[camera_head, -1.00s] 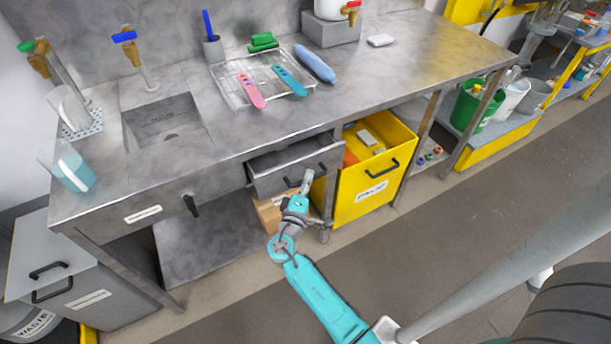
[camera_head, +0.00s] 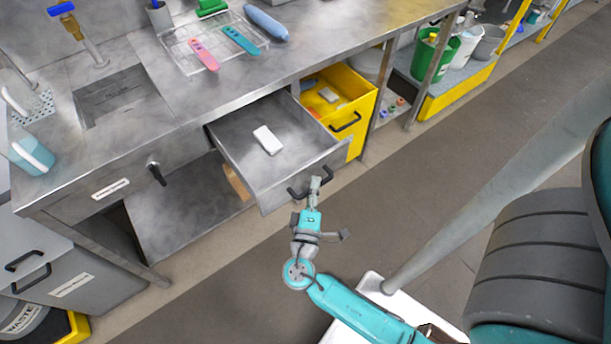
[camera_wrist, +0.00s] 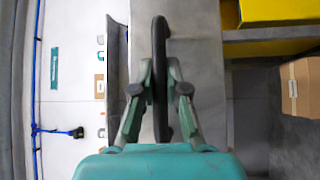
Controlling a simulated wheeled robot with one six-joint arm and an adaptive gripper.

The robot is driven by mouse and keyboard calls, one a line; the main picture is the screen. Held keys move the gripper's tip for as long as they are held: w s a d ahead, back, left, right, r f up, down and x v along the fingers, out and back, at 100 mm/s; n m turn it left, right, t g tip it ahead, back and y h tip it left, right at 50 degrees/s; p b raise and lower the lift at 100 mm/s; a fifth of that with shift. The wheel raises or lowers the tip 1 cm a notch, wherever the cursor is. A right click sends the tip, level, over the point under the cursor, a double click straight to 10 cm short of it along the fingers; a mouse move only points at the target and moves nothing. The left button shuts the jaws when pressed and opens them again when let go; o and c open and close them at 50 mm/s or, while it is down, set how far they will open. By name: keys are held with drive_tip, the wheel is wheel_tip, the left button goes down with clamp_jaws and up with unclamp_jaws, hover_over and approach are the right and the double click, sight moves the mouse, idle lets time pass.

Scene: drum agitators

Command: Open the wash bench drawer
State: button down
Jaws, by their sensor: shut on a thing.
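The wash bench drawer (camera_head: 238,136) is pulled well out from under the grey metal bench top (camera_head: 160,75). A white block-like item (camera_head: 267,140) lies inside it. Its black bar handle (camera_head: 296,193) is on the front panel. My gripper (camera_head: 316,183) is at the handle, in front of the drawer. In the wrist view, my gripper (camera_wrist: 160,80) has its fingers closed on either side of the dark handle (camera_wrist: 160,118), shut on it.
A yellow drawer (camera_head: 347,112) stands open just right of the wash bench drawer. A black lever handle (camera_head: 156,173) is on the panel to the left. A cardboard box (camera_wrist: 300,87) shows in the wrist view. Open floor (camera_head: 440,170) lies to the right.

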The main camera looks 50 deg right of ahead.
drive_tip(key=shift+s+a, duration=0.1)
drive_tip(key=shift+s, duration=0.35)
drive_tip(key=c, duration=1.2)
unclamp_jaws()
drive_tip(key=shift+a, duration=0.1)
drive_tip(key=shift+v, duration=5.9)
